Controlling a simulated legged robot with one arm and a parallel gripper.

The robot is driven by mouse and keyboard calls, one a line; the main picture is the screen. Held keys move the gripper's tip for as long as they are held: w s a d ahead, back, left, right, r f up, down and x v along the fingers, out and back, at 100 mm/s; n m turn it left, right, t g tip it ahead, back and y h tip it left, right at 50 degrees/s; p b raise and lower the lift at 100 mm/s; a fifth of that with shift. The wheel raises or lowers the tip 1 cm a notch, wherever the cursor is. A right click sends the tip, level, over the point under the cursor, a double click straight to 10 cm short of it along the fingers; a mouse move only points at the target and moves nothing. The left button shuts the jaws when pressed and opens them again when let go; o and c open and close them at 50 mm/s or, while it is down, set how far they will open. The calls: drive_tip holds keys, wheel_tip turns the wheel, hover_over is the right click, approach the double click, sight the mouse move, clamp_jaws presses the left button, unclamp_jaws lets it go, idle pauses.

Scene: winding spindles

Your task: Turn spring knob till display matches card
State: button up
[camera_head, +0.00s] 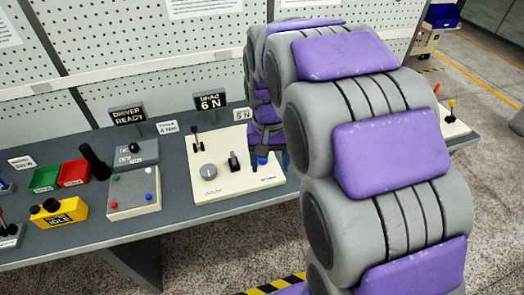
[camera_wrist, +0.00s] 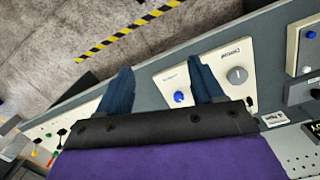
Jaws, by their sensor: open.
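The cream panel (camera_head: 240,186) on the bench carries a blue knob (camera_head: 262,161) at its right and a grey round knob (camera_head: 208,171) at its left. The display (camera_head: 209,102) behind it reads 6 N. A small white card (camera_head: 241,115) beside the display seems to read 5 N, partly covered by my arm. My gripper (camera_head: 266,148) is over the blue knob. In the wrist view its two dark blue fingers (camera_wrist: 160,70) are wide apart, and the blue knob (camera_wrist: 179,97) shows between them, closer to the right finger. I see no finger contact. The knob labels are too small to read.
A black lever (camera_head: 196,140) and black switch (camera_head: 233,161) stand on the same panel. To the left are a grey box (camera_head: 134,191), red bin (camera_head: 74,172), green bin (camera_head: 45,178) and yellow box (camera_head: 58,212). A pegboard wall (camera_head: 150,60) stands behind the bench.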

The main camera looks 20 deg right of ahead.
drive_tip(key=w+d+f+m+t+p, duration=0.1)
drive_tip(key=w+d+f+m, duration=0.15)
drive_tip(key=w, duration=0.95)
drive_tip(key=w+d+f+m+p, duration=0.15)
drive_tip(key=w+d+f, duration=0.25)
drive_tip(key=w, duration=0.7)
drive_tip(key=f+b, duration=0.1)
drive_tip(key=f, duration=0.8)
drive_tip(key=f+b, duration=0.1)
drive_tip(key=f, duration=0.7)
drive_tip(key=shift+w+d+f, duration=0.1)
drive_tip(key=shift+d+f, duration=0.1)
drive_tip(key=shift+f, duration=0.2)
drive_tip(key=c, duration=1.1)
